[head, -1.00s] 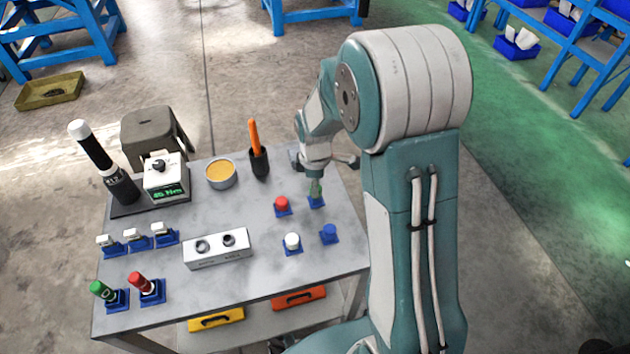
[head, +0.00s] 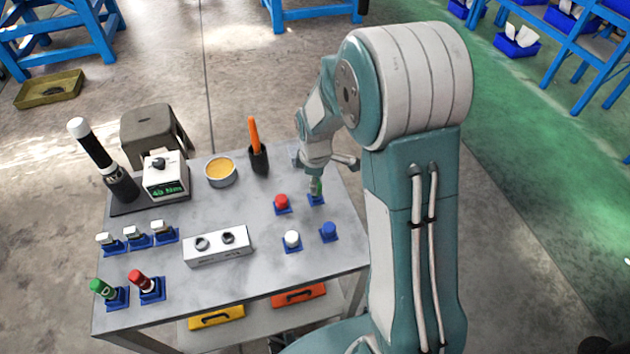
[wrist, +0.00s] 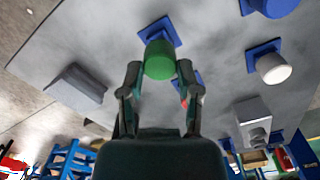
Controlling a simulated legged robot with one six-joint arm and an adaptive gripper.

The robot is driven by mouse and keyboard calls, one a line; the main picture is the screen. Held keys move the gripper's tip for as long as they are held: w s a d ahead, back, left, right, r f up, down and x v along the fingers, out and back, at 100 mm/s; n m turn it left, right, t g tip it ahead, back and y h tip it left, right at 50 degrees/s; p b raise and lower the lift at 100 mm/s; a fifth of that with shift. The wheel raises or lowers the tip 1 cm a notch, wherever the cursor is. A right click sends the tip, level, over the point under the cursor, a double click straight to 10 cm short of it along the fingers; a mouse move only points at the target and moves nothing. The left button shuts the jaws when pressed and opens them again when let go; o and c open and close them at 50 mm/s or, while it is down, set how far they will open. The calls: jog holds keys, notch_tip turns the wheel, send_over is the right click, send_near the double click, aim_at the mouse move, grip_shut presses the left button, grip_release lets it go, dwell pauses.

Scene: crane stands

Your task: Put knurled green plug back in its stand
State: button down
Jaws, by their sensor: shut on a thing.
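The green plug (head: 316,186) is at the right rear of the table, right at its blue stand (head: 316,200). In the wrist view the green plug (wrist: 160,60) sits between the fingers of my gripper (wrist: 160,76), which is shut on it. The blue stand (wrist: 155,29) shows just beyond the plug's end, its square base flat on the table. The plug is in line with the stand, but I cannot tell how deep it sits in it. In the head view my gripper (head: 317,178) is partly hidden by my own wrist.
A red plug (head: 281,202), a white plug (head: 292,239) and a blue plug (head: 329,230) stand close by in blue stands. A white block (head: 218,252), an orange-handled tool in a black cup (head: 257,158) and a yellow-filled tin (head: 221,174) are further left.

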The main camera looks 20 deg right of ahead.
jog(key=shift+f, duration=0.15)
jog(key=shift+f, duration=0.7)
jog(key=shift+c, duration=1.1)
grip_release()
jog(key=shift+r, duration=2.5)
